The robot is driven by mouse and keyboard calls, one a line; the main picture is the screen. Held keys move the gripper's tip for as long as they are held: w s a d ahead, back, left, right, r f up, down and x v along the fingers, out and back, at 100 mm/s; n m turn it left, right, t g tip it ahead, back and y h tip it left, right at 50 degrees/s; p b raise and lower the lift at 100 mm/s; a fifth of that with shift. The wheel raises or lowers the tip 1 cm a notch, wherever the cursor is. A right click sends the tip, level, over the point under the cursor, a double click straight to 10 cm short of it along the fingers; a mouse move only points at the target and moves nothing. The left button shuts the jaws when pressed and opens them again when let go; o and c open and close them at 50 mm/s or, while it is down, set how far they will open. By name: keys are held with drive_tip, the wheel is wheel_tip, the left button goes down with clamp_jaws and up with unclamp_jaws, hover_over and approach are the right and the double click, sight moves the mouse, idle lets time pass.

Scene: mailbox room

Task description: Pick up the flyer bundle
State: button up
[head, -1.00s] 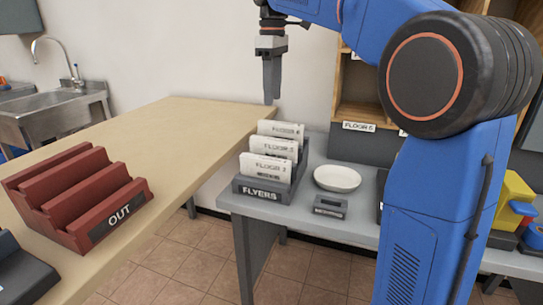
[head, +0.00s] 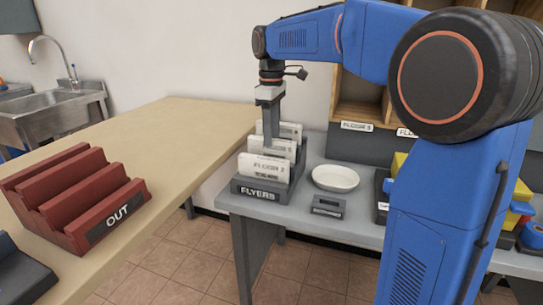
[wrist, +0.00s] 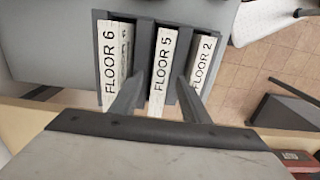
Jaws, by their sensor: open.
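A dark grey rack labelled FLYERS (head: 258,192) stands on the grey table and holds three upright white flyer bundles. In the wrist view they read FLOOR 6 (wrist: 112,50), FLOOR 5 (wrist: 164,55) and FLOOR 2 (wrist: 204,58), from left to right. My gripper (head: 270,146) points down over the rack and is open and empty. In the wrist view its two fingers (wrist: 157,95) appear on either side of the FLOOR 5 bundle. Whether they touch it cannot be told. In the head view the fingers partly cover the rear bundles.
A white bowl (head: 335,178) and a small grey labelled holder (head: 328,206) are right of the rack. A beige counter (head: 150,140) with a red OUT rack (head: 80,197) is on the left. Wooden cubbies (head: 358,97) stand behind the table.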

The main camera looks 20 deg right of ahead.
drive_tip(key=shift+f, duration=0.4)
clamp_jaws()
